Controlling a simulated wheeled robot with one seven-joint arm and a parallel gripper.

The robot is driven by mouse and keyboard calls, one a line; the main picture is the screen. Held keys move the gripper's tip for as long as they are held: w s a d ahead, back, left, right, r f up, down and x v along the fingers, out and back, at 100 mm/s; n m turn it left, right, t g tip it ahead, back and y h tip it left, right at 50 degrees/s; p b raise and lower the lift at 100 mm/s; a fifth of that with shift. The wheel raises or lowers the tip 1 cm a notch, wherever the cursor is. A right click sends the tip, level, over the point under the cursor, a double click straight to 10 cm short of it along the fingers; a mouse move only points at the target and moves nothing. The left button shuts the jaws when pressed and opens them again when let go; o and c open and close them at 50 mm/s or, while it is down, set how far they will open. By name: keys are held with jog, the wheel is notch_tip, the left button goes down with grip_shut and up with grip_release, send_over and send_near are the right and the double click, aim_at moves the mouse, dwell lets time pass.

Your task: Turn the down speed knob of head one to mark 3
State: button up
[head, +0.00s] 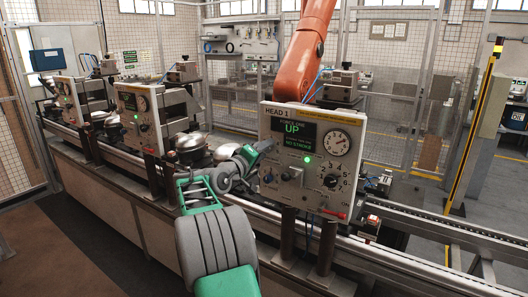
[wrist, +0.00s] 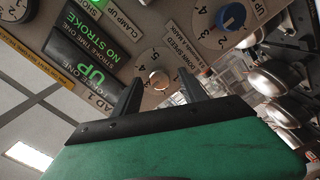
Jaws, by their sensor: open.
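The head one panel (head: 300,135) is a pale upright box with a screen reading UP and NO STROKE; it also fills the top of the wrist view, tilted. In the wrist view a small metallic round knob (wrist: 160,80) sits on a white numbered dial beside a DOWN SPEED label (wrist: 182,58). My gripper (wrist: 160,92) is open, with its two black fingers on either side of that knob in the picture. I cannot tell whether they touch it, nor which mark it points at. In the head view my gripper (head: 250,154) is at the panel's left edge.
A blue knob (wrist: 232,15) on another numbered dial is close by. The panel also carries a gauge (head: 337,142), a green lamp (head: 307,159) and a black knob (head: 330,181). Metal domed compressors (head: 192,145) stand left of my arm; an orange robot arm (head: 306,50) rises behind.

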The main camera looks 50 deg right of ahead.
jog(key=a+b, duration=0.2)
jog(key=a, duration=0.6)
jog(key=shift+s, duration=0.35)
jog(key=shift+d, duration=0.1)
